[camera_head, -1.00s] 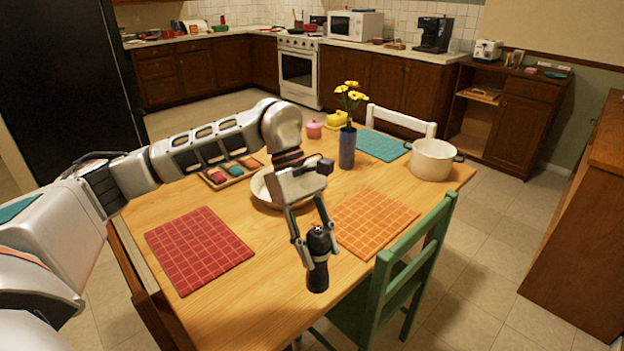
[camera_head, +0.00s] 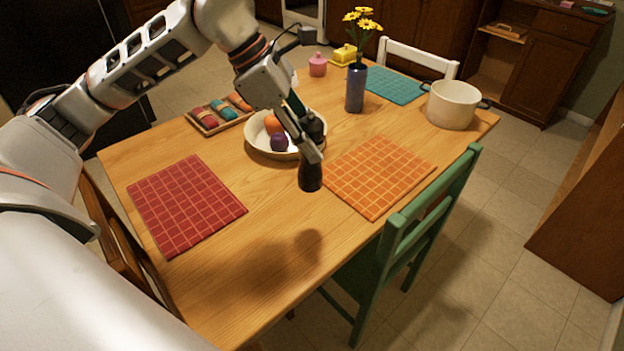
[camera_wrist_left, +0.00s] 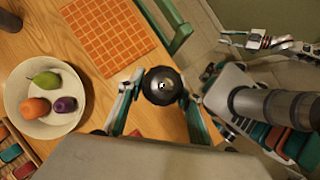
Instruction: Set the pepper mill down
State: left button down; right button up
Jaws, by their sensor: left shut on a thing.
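The black pepper mill (camera_head: 311,178) is upright in my left gripper (camera_head: 306,141), between the bowl and the orange mat in the head view. The fingers are shut around its upper part. The mill (camera_wrist_left: 162,86) shows from above between the fingers in the left wrist view. Its base appears over bare wood of the table (camera_head: 280,205), but I cannot tell clearly whether it touches. My right gripper (camera_wrist_left: 262,43) shows small at the upper right of the wrist view; its opening is unclear.
A cream bowl (camera_head: 262,145) with fruit stands close behind the mill. An orange mat (camera_head: 380,175) lies to its right and a red mat (camera_head: 185,205) to its left. A blue vase (camera_head: 355,90) and a white pot (camera_head: 452,105) stand farther back. The front wood is clear.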

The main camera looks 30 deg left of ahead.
aim_at(311, 175)
pick_arm(q)
notch_tip(311, 175, down, 9)
jog(key=shift+f+b, duration=0.1)
jog(key=shift+b, duration=0.45)
jog(key=shift+f, duration=2.15)
pick_arm(e)
jog(key=shift+w+d+f, duration=0.1)
jog(key=shift+w+f, duration=0.15)
jog(key=shift+f, duration=0.25)
pick_arm(q)
jog(key=shift+f+b, duration=0.2)
jog(key=shift+b, duration=0.1)
jog(key=c, duration=1.4)
grip_release()
jog(key=shift+r, duration=0.1)
